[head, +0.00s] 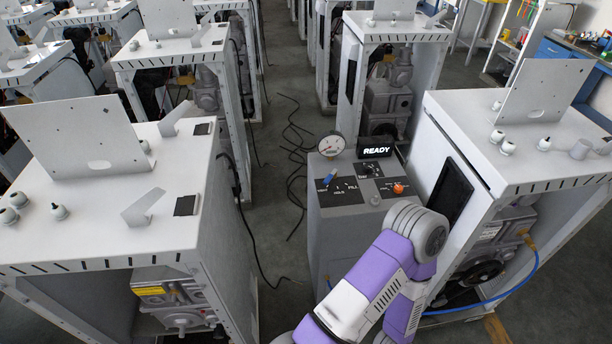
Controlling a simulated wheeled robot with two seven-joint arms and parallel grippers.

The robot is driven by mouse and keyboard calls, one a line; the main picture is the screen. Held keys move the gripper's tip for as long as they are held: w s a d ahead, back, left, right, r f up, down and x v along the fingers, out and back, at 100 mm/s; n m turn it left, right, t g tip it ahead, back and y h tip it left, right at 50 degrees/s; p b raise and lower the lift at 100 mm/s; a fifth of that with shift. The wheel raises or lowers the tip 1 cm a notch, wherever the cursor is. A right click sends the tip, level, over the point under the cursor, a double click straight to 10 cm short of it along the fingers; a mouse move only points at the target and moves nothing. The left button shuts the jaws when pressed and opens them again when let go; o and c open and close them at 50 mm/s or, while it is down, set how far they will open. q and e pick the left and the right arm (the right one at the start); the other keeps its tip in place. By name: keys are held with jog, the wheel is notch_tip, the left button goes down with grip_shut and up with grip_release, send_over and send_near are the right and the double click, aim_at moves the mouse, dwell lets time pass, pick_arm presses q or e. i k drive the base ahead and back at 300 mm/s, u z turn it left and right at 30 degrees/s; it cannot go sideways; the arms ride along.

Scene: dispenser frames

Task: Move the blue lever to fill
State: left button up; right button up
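The blue lever (330,179) is small and sits on the black panel on top of a grey control box (345,225), in the middle of the head view. It lies at the left part of the panel. The word FILL (352,188) is printed to the right of the lever; the other small print is too small to read surely. A purple and white arm of mine reaches up from the bottom, in front of the box's lower right part. Neither of my grippers shows in the head view.
On the box are a round gauge (331,145), a black READY display (377,148) and an orange knob (398,188). White dispenser frames stand close on the left (130,225) and right (520,160). Black cables (293,160) lie on the floor between the rows.

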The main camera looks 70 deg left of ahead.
aim_at(334, 174)
jog(key=u, duration=1.4)
jog(key=i, duration=0.05)
jog(key=u, duration=0.05)
